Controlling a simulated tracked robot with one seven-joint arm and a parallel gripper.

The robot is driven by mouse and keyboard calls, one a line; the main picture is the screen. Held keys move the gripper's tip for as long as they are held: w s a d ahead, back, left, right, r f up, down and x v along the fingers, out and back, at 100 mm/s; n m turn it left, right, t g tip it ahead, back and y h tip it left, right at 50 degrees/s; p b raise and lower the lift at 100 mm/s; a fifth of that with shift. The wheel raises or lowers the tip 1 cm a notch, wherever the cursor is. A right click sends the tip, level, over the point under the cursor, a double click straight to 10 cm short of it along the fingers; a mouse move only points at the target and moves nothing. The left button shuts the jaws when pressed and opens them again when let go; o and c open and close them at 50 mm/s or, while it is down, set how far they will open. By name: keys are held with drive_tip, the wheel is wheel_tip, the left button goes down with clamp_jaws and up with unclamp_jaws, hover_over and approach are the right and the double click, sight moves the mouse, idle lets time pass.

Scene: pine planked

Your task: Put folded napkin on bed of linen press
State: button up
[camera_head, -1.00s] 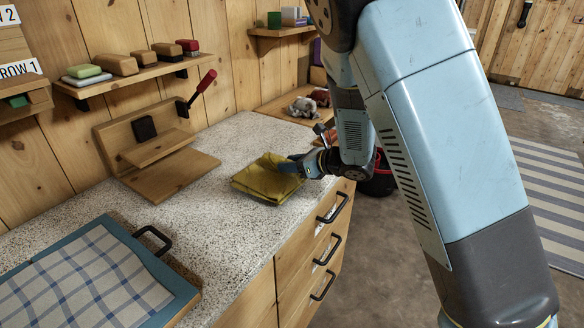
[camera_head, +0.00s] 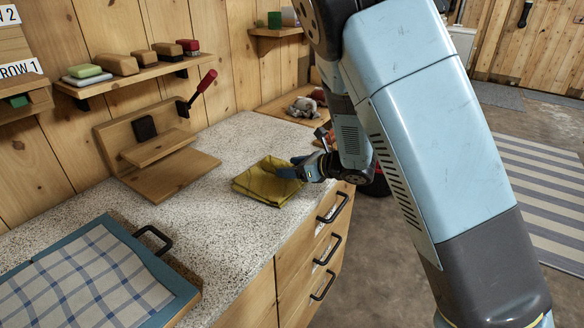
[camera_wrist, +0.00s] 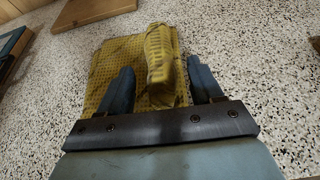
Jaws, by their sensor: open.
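The folded napkin (camera_head: 262,184) is mustard yellow and lies on the speckled counter near its front edge. In the wrist view the napkin (camera_wrist: 105,66) has a raised fold standing between my fingers. My gripper (camera_wrist: 160,70) is open, one finger on each side of that fold, with a gap visible on both sides. In the head view my gripper (camera_head: 287,170) is at the napkin's right side. A blue-framed board with a checked cloth bed (camera_head: 85,283) and black handle is at lower left; it looks like the linen press. Its bed appears bare.
A wooden stand with a black pad and red-handled lever (camera_head: 200,92) stands behind and left of the napkin. A wall shelf (camera_head: 130,78) holds several blocks. A crumpled cloth (camera_head: 303,107) lies farther back. Counter between napkin and checked board is clear.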

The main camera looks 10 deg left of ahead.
drive_tip(key=d+r+m+t+h, duration=0.25)
drive_tip(key=d+r+m, duration=0.35)
drive_tip(key=d+m, duration=0.4)
drive_tip(key=d+r+m+t+h, duration=0.2)
drive_tip(key=d+r+m+h, duration=0.4)
drive_tip(key=d, duration=0.5)
drive_tip(key=d+r+m+t+h, duration=0.15)
drive_tip(key=d+r+m, duration=0.35)
drive_tip(key=d+m, duration=0.55)
drive_tip(key=s+d+r+m+g+h, duration=0.2)
drive_tip(key=s+d+r+m, duration=0.2)
drive_tip(key=s+d+m, duration=0.5)
drive_tip(key=s+a+r+m+g, duration=0.1)
drive_tip(key=s+a+m+g, duration=0.2)
drive_tip(key=s+m, duration=1)
drive_tip(key=s, duration=0.4)
drive_tip(key=shift+a+m+h, duration=0.2)
drive_tip(key=shift+m+h, duration=0.1)
drive_tip(key=shift+m, duration=0.05)
